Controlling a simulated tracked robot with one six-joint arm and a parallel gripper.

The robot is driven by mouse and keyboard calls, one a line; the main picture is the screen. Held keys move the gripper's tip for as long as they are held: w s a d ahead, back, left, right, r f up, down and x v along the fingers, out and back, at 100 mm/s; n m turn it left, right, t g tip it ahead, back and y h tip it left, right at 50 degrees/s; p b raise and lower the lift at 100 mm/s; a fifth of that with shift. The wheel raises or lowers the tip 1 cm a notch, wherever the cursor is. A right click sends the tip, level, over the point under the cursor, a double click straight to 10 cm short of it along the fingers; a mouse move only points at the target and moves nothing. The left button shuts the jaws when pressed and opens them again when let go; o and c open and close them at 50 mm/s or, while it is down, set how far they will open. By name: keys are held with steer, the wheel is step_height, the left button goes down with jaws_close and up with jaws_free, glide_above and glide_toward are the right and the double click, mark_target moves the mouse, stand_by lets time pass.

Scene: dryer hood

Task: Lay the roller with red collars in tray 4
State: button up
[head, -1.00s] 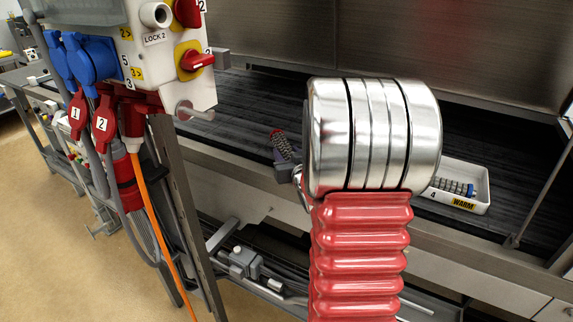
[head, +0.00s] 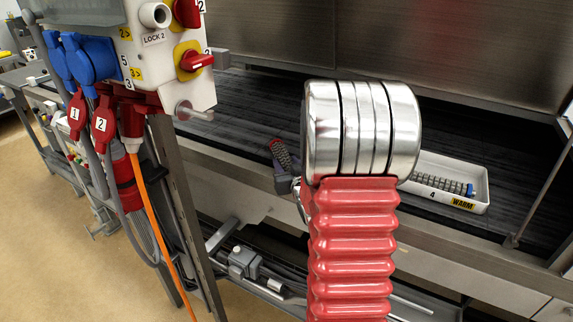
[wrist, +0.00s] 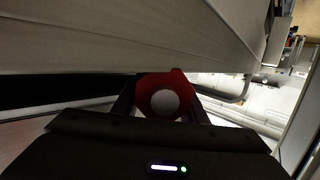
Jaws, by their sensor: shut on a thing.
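The roller with red collars (head: 281,153) is held tilted in my gripper (head: 284,182), left of my arm in the head view. In the wrist view, its red end collar with a pale round end (wrist: 165,100) shows between the fingers of my gripper (wrist: 162,92), which are shut on it. Tray 4 (head: 434,196) is a white tray labelled "4" and "WARM", to the right of my arm. A grey ribbed roller with a blue collar (head: 441,184) lies in it. My arm hides the tray's left part. The held roller is apart from the tray.
The tray stands on a dark ribbed belt (head: 250,105) under the metal hood (head: 455,50). A metal front rail (head: 225,165) runs along it. A control box (head: 165,55) with plugs and an orange cable (head: 158,220) stands at the left. A thin post (head: 540,190) is right of the tray.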

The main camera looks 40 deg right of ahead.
steer(key=shift+f, duration=0.35)
steer(key=o, duration=1.3)
